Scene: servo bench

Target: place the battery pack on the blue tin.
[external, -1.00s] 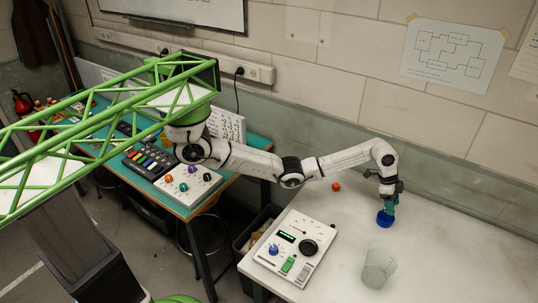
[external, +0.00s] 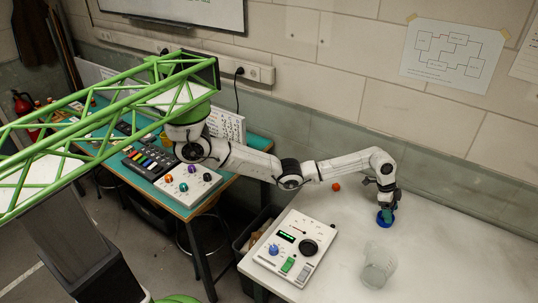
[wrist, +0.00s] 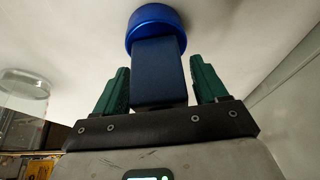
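The blue tin (external: 385,219) stands on the white bench under my gripper. In the wrist view the tin (wrist: 157,22) is at the top centre. The dark blue battery pack (wrist: 158,75) is between my gripper's two green fingers, its far end at the tin and overlapping it in the picture. My gripper (wrist: 160,72) is around the pack, with a light gap on the right side and a very thin one on the left; it looks open. In the external view my gripper (external: 388,204) is low above the tin and hides most of the pack.
A clear cup (external: 379,267) stands in front of the tin; it also shows in the wrist view (wrist: 24,93). A white control box (external: 293,247) with knobs lies to the left. A small orange ball (external: 336,187) lies toward the wall. The bench's right side is clear.

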